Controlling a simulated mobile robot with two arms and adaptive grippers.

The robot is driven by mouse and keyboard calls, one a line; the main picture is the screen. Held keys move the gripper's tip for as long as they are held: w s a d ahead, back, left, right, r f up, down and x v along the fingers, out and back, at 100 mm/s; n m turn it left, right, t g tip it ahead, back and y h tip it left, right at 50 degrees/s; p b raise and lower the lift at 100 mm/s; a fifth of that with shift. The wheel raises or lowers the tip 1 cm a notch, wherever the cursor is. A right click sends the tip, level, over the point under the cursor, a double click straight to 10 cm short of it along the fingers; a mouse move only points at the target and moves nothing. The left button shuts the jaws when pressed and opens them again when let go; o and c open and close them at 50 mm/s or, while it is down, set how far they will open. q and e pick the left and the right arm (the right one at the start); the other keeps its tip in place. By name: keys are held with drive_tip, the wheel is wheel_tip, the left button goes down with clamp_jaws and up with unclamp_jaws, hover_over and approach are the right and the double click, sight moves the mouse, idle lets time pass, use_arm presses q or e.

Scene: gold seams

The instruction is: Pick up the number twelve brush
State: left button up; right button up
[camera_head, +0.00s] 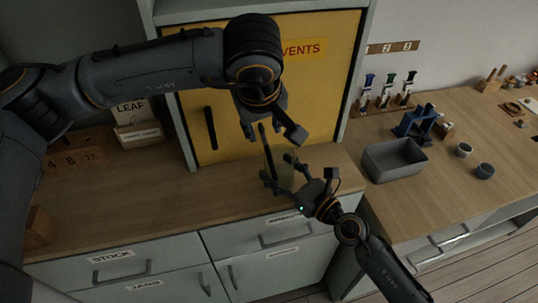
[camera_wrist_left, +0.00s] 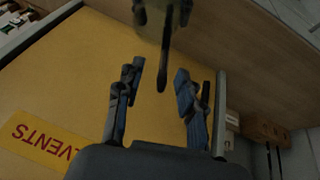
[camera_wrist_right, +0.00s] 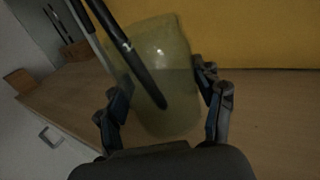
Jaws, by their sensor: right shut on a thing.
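A dark brush (camera_head: 267,143) stands in a greenish see-through jar (camera_head: 280,168) above the counter; its number cannot be read. My right gripper (camera_head: 280,170) is shut around the jar. In the right wrist view the jar (camera_wrist_right: 172,60) sits between both fingers with the brush (camera_wrist_right: 140,68) leaning inside it. My left gripper (camera_head: 272,133) is open above the jar. In the left wrist view the brush's end (camera_wrist_left: 163,65) points in between the spread fingers, apart from both. The jar (camera_wrist_left: 155,15) shows dark there.
The yellow solvents cabinet (camera_head: 220,90) stands close behind both grippers. A wooden block marked 4, 8, 12 (camera_head: 75,160) is on the left counter. A grey bin (camera_head: 393,162) and small cups (camera_head: 484,171) stand at the right. The left counter front is mostly clear.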

sight(264, 137)
use_arm(q)
drive_tip(key=x, duration=0.4)
drive_tip(key=shift+s+f, duration=0.3)
drive_tip(key=shift+w+f, duration=0.3)
drive_tip(key=shift+f, duration=0.2)
clamp_jaws()
